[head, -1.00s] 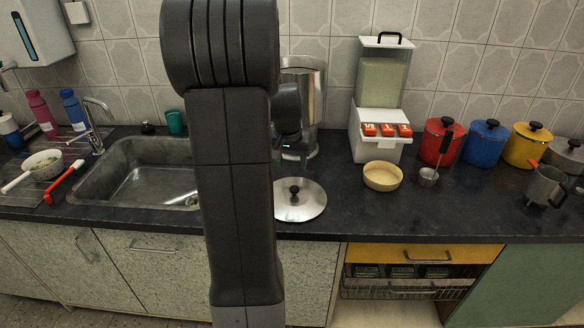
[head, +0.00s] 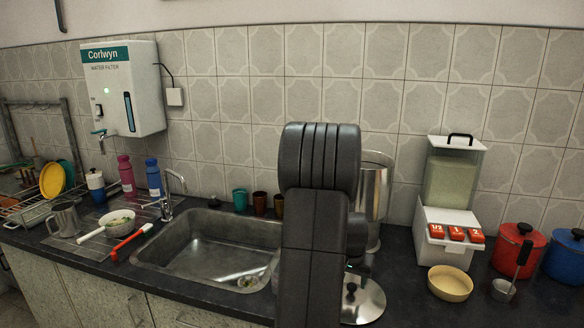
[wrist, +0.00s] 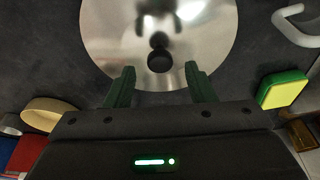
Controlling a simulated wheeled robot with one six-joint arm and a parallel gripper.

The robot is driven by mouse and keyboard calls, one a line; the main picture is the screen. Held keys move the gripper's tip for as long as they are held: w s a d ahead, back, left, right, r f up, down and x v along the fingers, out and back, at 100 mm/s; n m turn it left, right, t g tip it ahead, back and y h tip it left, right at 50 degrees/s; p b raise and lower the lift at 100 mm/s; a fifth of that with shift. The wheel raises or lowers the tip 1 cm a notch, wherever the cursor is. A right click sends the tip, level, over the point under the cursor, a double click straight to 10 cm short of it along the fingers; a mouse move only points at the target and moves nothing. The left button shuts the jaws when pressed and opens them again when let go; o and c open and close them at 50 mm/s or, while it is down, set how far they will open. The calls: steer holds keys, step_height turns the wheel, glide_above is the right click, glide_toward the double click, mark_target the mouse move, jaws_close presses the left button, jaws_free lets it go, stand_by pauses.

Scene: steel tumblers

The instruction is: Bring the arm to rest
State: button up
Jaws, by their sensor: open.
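My arm stands in the middle of the head view and hides much of my gripper. In the wrist view my gripper (wrist: 160,82) is open, with its two green fingers apart and nothing between them. A steel lid (wrist: 105,35) with a black knob (wrist: 159,60) lies on the dark counter just beyond the fingertips. The lid also shows in the head view (head: 369,304), partly hidden by my arm. A tall steel vessel (head: 374,185) stands behind my arm.
The sink (head: 205,250) is left of my arm. A grain dispenser (head: 450,195), a cream bowl (head: 450,283) and a red canister (head: 518,250) are on the right. A yellow-green sponge (wrist: 284,89) lies near my gripper. A water filter (head: 125,90) hangs at left.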

mark_target(352, 287)
steer(key=x, duration=0.3)
steer(key=shift+f, duration=0.15)
steer(key=shift+r, duration=1.9)
